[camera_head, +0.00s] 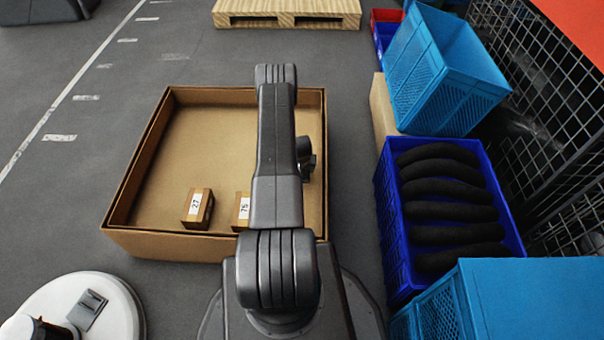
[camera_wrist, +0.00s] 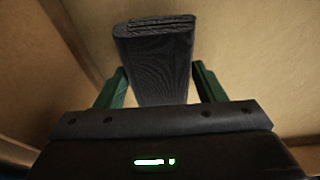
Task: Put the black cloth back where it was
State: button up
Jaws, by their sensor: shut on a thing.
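The black cloth (camera_wrist: 155,52) is a folded, ribbed dark bundle in the wrist view. My gripper (camera_wrist: 160,82) has its green fingers on either side of it and is shut on it. Brown cardboard surfaces show behind the cloth. In the head view, my arm reaches over an open cardboard box (camera_head: 165,135), and the arm hides the cloth and fingertips. I cannot tell whether the cloth touches the box floor.
Two small labelled cartons, one marked 27 (camera_head: 197,209) and one marked 75 (camera_head: 241,212), stand in the box's near part. A dark-blue crate (camera_head: 392,235) with several long black rolls stands to the right. Light-blue crates (camera_head: 440,75) stand nearby. A pallet (camera_head: 285,10) lies beyond the box.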

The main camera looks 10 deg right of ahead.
jog(key=shift+f, duration=1.1)
jog(key=shift+f+b, duration=0.2)
jog(key=shift+b, duration=0.2)
jog(key=o, duration=1)
jog(key=shift+c, duration=0.2)
jog(key=shift+r, duration=0.15)
